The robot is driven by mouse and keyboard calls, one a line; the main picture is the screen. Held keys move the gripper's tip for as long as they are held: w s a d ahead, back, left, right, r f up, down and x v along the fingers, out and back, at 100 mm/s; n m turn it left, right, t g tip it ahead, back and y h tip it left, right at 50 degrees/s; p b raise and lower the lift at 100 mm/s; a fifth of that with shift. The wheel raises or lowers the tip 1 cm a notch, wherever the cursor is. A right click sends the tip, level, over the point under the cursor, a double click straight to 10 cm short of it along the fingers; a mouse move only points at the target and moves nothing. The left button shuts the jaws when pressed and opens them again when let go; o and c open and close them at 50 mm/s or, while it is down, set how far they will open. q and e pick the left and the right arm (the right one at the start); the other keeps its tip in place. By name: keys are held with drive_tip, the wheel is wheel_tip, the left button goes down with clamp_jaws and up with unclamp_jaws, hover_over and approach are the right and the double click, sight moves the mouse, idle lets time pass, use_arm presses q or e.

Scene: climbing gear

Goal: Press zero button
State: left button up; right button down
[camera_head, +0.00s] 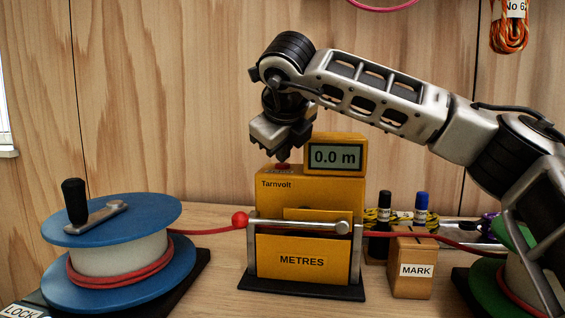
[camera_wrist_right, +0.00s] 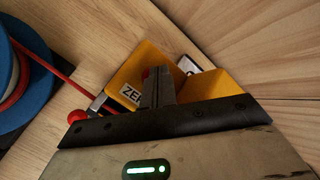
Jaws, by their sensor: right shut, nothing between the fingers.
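A yellow metre counter box (camera_head: 330,190) marked Tarnvolt and METRES stands on the table in the head view. Its display (camera_head: 335,157) reads 0.0 m. A red button (camera_head: 283,167) sits on its top left. My right gripper (camera_head: 283,158) is shut and empty, pointing down with its tips at the button; I cannot tell whether they touch. In the right wrist view the shut fingers (camera_wrist_right: 158,75) partly cover the red button (camera_wrist_right: 145,73) and the ZERO label (camera_wrist_right: 131,95). My left gripper is not in view.
A blue reel (camera_head: 110,215) with red rope and a black crank stands at left. The red rope (camera_head: 205,232) runs to the counter, with a red ball at its entry. A wooden MARK block (camera_head: 413,275) with two pens stands at right, near a green reel (camera_head: 500,270).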

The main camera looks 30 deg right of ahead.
sight(283, 165)
drive_tip(key=shift+r+p, duration=0.55)
drive_tip(key=shift+r, duration=0.3)
drive_tip(key=shift+r+p, duration=1.95)
drive_tip(key=shift+r, duration=0.6)
drive_tip(key=shift+f, duration=0.1)
